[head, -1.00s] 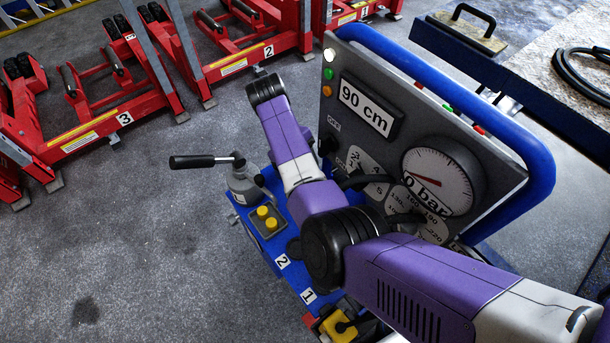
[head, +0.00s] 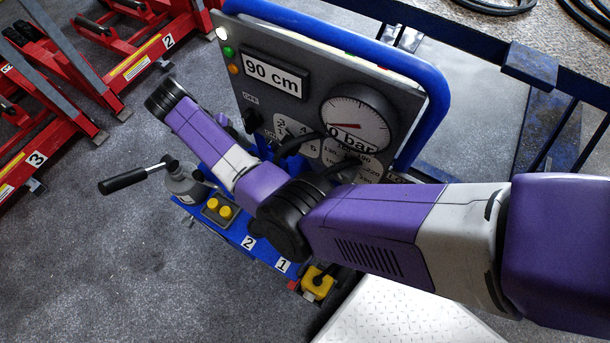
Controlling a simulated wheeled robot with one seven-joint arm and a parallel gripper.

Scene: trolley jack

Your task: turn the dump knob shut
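The control cart has a grey panel (head: 300,98) with a "90 cm" display (head: 275,73) and a dial gauge (head: 355,120) marked "0 bar". A black knob (head: 252,120) sits under an "OFF" label on the panel. On the cart's blue base (head: 232,232) stands a grey canister (head: 184,184) with a black-handled lever (head: 124,180) pointing left. I cannot make out which part is the dump knob. My arm crosses in front of the panel's lower part and covers some of its labels. My gripper does not show.
Red jack units (head: 130,65) stand at upper left. A blue frame (head: 530,65) is at upper right. A white patterned plate (head: 400,318) lies at the bottom. Grey floor is open at lower left.

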